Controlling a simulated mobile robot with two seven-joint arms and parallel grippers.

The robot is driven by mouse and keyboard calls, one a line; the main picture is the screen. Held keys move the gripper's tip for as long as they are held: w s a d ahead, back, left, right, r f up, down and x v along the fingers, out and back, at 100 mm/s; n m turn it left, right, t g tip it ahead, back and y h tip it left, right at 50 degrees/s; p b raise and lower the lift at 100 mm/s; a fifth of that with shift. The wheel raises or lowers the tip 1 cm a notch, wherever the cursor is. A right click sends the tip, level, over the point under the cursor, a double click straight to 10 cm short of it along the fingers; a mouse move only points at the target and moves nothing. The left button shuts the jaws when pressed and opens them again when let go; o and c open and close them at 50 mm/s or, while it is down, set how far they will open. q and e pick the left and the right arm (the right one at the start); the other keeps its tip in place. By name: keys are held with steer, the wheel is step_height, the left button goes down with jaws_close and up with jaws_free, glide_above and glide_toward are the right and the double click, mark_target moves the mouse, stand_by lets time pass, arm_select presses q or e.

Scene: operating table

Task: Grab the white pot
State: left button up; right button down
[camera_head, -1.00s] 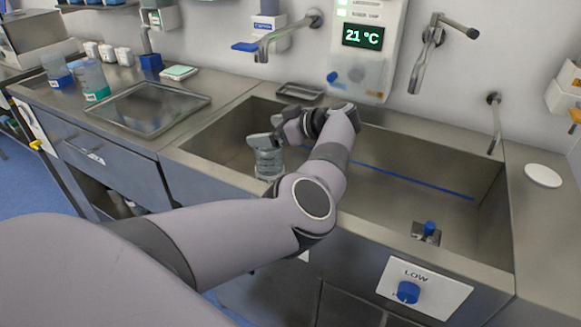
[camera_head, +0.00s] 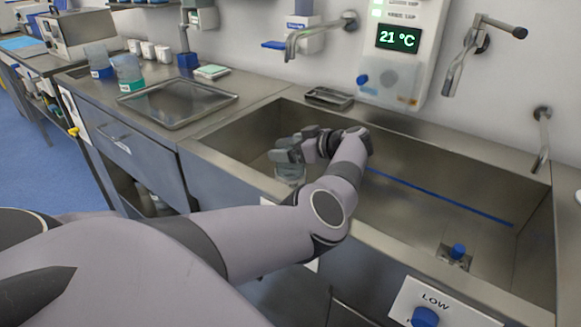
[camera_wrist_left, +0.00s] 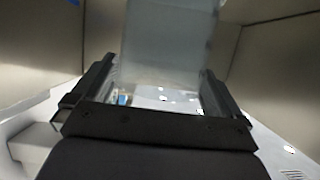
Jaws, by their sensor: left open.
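Three small white pots (camera_head: 148,49) stand in a row on the counter at the back left of the head view. My left gripper (camera_head: 283,150) is over the left part of the sink, far from them. It is open. A clear glass jar (camera_head: 290,174) is right at its fingers, partly hidden by them. In the left wrist view, a translucent container (camera_wrist_left: 165,45) shows between the open fingers of the left gripper (camera_wrist_left: 157,85). I cannot tell whether they touch it. My right gripper is not in view.
The steel sink (camera_head: 440,190) has taps and a temperature panel (camera_head: 395,45) above it. A shallow steel tray (camera_head: 178,102) lies left of the sink. A small dark tray (camera_head: 328,97) sits on the back rim.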

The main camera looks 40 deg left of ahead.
arm_select(q)
steer(key=c, duration=1.3)
steer(key=shift+c, duration=0.2)
steer(key=shift+r, duration=0.25)
step_height(320, 180, up, 19)
steer(key=p, duration=0.2)
steer(key=shift+r, duration=0.15)
